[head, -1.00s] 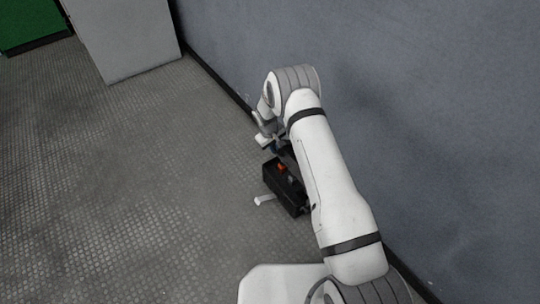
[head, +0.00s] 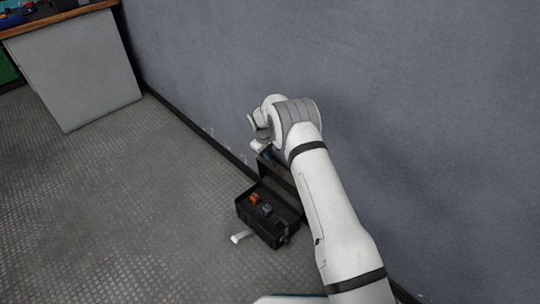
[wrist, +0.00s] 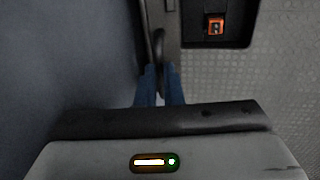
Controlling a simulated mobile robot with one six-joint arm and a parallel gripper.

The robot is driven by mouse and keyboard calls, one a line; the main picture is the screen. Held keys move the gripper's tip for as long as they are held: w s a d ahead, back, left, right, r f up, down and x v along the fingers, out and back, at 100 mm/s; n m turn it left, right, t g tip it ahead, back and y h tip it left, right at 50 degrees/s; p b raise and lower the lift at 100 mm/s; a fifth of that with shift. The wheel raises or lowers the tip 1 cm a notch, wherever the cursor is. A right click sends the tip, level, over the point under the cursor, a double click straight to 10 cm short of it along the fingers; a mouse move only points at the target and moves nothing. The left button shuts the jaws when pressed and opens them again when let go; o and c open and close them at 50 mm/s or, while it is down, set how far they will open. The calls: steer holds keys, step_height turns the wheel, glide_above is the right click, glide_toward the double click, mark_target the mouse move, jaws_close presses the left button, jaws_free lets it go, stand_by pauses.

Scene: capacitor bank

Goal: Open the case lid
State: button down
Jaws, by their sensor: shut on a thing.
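The black case (head: 258,226) stands on the floor by the wall, its inside showing with an orange item (head: 254,200) and a grey item (head: 266,210) in it. Its lid (head: 278,172) is raised at the wall side, partly hidden behind my arm. The orange item (wrist: 215,26) also shows in the open case there.
A white handle-like piece (head: 241,237) sticks out at the case's front left. The grey wall (head: 420,120) is close behind the case. A workbench (head: 75,70) stands at the far left. The floor (head: 120,220) left of the case is clear.

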mark_target(269, 164)
steer(key=shift+s+f, duration=0.25)
steer(key=shift+f, duration=0.35)
steer(key=shift+s+f, duration=0.25)
steer(key=shift+f, duration=0.35)
steer(key=c, duration=1.8)
jaws_free()
steer(key=shift+w+a+f, duration=0.1)
steer(key=shift+w+f, duration=0.1)
steer(key=shift+f, duration=0.3)
steer(key=o, duration=0.3)
steer(key=shift+r, duration=0.45)
steer(key=shift+w+r, duration=0.1)
steer(key=p+v, duration=0.3)
steer(key=v, duration=0.4)
steer(key=shift+r, duration=0.3)
